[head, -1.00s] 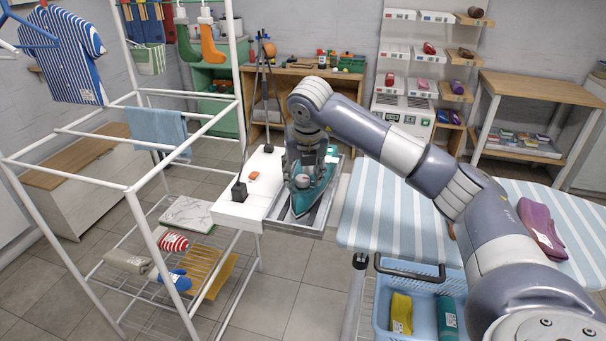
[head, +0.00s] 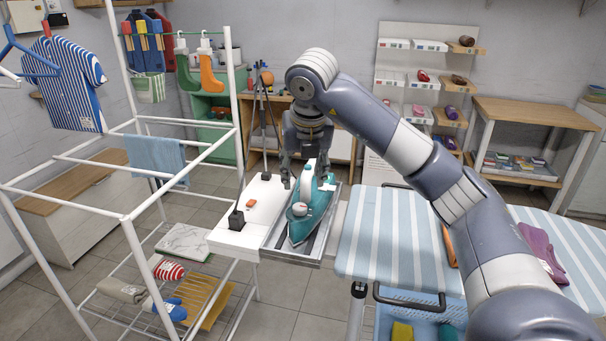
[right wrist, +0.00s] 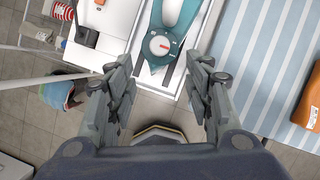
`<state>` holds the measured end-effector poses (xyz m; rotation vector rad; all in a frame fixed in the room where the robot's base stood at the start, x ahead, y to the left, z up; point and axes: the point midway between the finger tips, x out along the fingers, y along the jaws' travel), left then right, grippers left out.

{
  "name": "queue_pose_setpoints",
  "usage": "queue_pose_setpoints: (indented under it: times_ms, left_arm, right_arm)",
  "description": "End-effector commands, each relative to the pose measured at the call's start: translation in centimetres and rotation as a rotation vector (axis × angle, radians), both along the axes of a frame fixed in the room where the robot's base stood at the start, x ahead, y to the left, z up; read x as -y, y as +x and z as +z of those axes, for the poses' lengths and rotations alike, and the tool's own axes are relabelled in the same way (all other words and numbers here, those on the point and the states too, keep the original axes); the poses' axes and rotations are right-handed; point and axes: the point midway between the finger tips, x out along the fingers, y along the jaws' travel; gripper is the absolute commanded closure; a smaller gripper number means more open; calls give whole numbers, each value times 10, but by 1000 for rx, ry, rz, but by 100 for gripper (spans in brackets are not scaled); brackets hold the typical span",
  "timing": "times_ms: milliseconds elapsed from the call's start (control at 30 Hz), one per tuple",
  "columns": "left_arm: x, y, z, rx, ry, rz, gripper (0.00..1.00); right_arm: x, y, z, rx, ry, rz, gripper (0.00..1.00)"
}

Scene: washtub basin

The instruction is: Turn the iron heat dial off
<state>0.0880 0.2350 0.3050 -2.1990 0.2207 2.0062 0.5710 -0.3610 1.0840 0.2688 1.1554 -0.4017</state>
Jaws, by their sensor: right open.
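A teal and white iron (head: 322,204) rests on a grey metal tray at the right side of a white stand (head: 228,241). Its round white dial (head: 299,209) sits on the near end of the iron. In the right wrist view the dial (right wrist: 160,46) shows a red mark pointing right. My right gripper (head: 304,178) is open above the iron, pointing down. In the wrist view its fingertips (right wrist: 160,62) stand wide apart on either side of the dial, and nothing is between them. My left gripper is not in view.
A white drying rack (head: 125,217) stands close on the left. A striped ironing board (head: 385,240) is on the right, with a blue basket (head: 425,312) below it. A small red-orange piece (head: 250,203) lies on the white stand. Tall thin rods rise behind the stand.

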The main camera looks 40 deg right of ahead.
Motion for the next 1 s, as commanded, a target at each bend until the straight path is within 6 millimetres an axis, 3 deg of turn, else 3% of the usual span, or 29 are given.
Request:
queue_pose_setpoints:
  times_ms: [133,267,700,1000]
  left_arm:
    - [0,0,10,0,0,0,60]
    - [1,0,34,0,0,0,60]
    - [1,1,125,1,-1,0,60]
    - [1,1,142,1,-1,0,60]
  right_arm:
    - [1,4,5,-21,-7,40,62]
    - [4,15,13,-91,-28,178,62]
    - [20,47,9,-363,-61,918,62]
    - [23,49,-5,-414,-52,1151,62]
